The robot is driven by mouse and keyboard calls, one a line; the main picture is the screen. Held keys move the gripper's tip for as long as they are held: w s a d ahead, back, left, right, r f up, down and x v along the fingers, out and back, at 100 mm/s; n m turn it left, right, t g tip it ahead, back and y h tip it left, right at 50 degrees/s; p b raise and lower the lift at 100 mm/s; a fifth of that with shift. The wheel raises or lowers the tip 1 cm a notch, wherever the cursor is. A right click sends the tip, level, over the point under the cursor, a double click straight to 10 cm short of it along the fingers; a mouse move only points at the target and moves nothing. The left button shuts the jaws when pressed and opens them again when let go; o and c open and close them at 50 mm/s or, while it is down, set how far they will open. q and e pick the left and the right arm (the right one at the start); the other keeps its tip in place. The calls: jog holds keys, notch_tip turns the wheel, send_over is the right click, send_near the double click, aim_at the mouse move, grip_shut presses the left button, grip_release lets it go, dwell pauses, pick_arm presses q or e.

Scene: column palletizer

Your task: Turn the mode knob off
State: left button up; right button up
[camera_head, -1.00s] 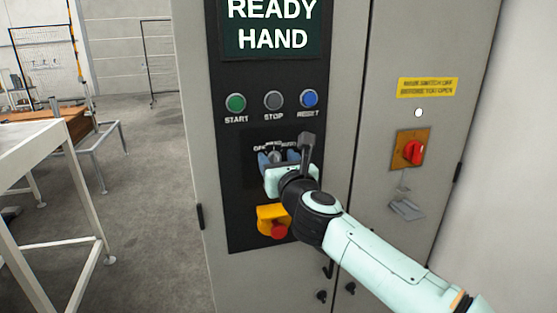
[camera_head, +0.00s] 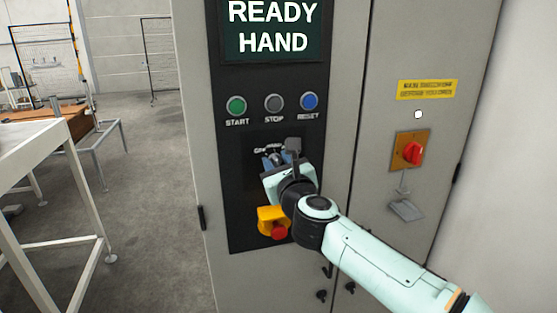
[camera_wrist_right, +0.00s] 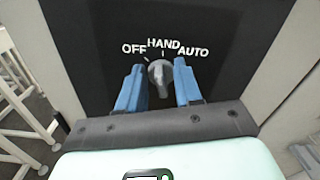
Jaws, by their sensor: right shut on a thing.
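The mode knob (camera_wrist_right: 160,78) is a grey rotary knob on the black control panel (camera_head: 240,190). White labels OFF, HAND and AUTO arc above it in the right wrist view. The knob appears to point near HAND. My right gripper (camera_head: 279,156) has its blue fingers on either side of the knob and is shut on it; the fingers also show in the right wrist view (camera_wrist_right: 159,88). In the head view the gripper partly hides the knob and labels. The display (camera_head: 270,28) reads READY HAND. My left gripper is not in view.
Green START (camera_head: 237,106), grey STOP (camera_head: 274,103) and blue RESET (camera_head: 309,101) buttons sit above the knob. A red emergency button (camera_head: 279,231) in a yellow surround is just below my gripper. A red switch (camera_head: 413,153) is on the right door.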

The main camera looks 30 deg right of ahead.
jog(key=n+p, duration=0.1)
jog(key=n, duration=0.3)
jog(key=shift+a+p, duration=0.15)
jog(key=shift+p, duration=0.2)
jog(key=shift+f+n+p, duration=0.1)
jog(key=shift+n+p, duration=0.35)
jog(key=shift+n, duration=0.95)
jog(key=shift+w, duration=0.1)
jog(key=o, duration=1)
jog(key=shift+a, duration=0.1)
jog(key=b+v, duration=0.1)
jog(key=v, duration=1.2)
jog(key=shift+s+f, duration=0.1)
jog(key=shift+s, duration=0.15)
